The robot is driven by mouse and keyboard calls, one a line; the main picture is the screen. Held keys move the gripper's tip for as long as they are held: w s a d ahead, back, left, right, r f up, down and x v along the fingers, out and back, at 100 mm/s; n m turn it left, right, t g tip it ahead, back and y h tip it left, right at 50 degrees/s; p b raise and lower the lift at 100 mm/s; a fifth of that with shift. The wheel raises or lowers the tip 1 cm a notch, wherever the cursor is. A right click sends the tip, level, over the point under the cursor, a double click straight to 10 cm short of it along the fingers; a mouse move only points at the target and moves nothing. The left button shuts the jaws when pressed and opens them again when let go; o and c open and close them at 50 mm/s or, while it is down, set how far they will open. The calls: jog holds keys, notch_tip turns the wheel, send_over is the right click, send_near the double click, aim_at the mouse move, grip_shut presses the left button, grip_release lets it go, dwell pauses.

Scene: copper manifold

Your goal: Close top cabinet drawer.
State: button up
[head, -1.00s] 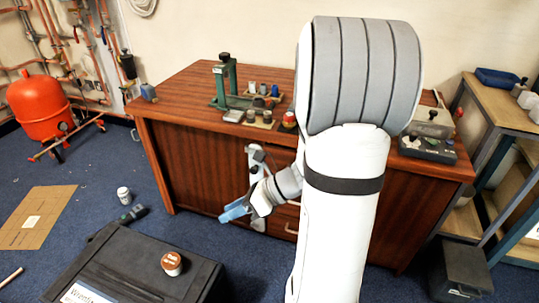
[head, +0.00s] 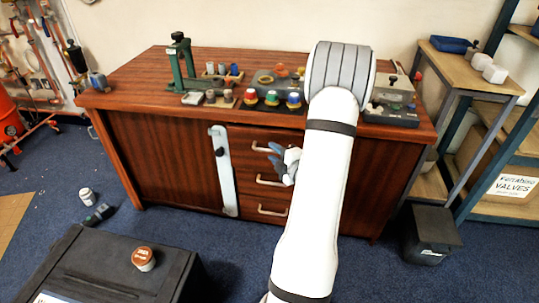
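The wooden cabinet (head: 160,160) stands against the wall, with a column of drawers right of its door. The top drawer (head: 240,136) is the highest of three, with a pale handle (head: 261,149). It looks about flush with the cabinet face, but a small gap would not show from here. My gripper (head: 274,158) is in front of the top drawers, close to the right end of the top handle. Contact cannot be told. Its fingers are small and partly blurred, so their opening is unclear. My arm hides the drawers' right side.
The lower drawers show handles (head: 271,183) below. A pale upright bar (head: 223,170) runs beside the drawers. A black case (head: 110,265) with a brown-lidded jar (head: 143,258) is in the foreground. A shelf unit (head: 470,75) and dark bin (head: 430,236) stand at right.

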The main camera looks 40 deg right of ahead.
jog(key=shift+w+f, duration=0.15)
jog(key=shift+w, duration=1)
grip_shut()
